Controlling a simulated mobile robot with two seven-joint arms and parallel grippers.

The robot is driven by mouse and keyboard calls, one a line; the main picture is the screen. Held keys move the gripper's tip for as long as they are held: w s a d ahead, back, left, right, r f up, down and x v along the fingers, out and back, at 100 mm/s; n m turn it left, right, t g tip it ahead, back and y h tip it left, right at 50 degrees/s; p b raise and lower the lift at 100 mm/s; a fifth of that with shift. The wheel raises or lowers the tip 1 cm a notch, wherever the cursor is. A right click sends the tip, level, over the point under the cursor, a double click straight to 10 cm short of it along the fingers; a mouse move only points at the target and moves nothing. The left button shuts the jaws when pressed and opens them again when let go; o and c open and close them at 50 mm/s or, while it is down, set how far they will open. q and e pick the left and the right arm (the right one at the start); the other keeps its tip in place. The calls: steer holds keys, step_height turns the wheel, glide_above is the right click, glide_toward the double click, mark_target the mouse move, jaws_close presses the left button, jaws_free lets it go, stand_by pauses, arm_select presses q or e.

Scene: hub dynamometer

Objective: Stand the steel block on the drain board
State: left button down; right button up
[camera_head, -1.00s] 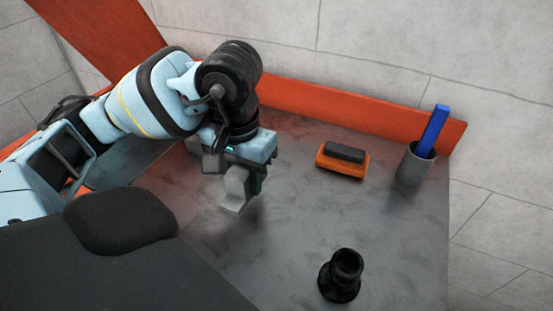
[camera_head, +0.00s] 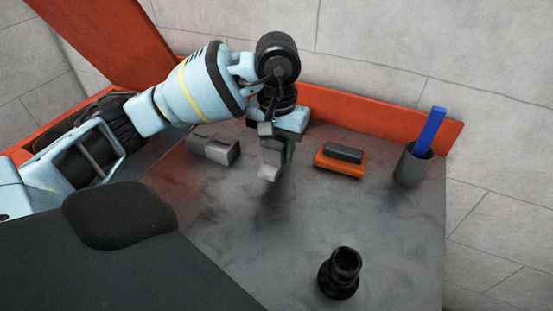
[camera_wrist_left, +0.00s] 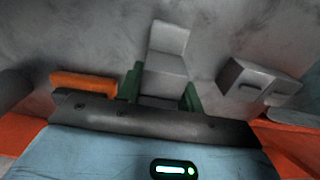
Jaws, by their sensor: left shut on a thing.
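The steel block (camera_head: 268,172) is a small light-grey stepped piece. My left gripper (camera_head: 272,157) is shut on it and holds it above the dark table, with a shadow below. In the left wrist view the block (camera_wrist_left: 167,62) sits between the green fingers of my left gripper (camera_wrist_left: 162,90), its stepped end pointing away from the palm. I cannot pick out a drain board for sure in either view. My right gripper is not in view.
A grey box-like piece (camera_head: 214,149) lies left of the gripper. An orange block with a dark top (camera_head: 340,162) lies to its right, before a grey cup (camera_head: 413,165) holding a blue bar (camera_head: 432,130). A black ringed part (camera_head: 341,273) stands in front. The table's middle (camera_head: 300,220) is clear.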

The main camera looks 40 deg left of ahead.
mark_target(277, 162)
arm_select(q)
steer(key=shift+f, duration=1.65)
steer(key=shift+f, duration=0.15)
steer(key=c, duration=0.9)
jaws_free()
steer(key=shift+s, duration=0.1)
step_height(277, 162, up, 12)
steer(key=shift+r+p, duration=0.15)
steer(key=shift+p, duration=0.55)
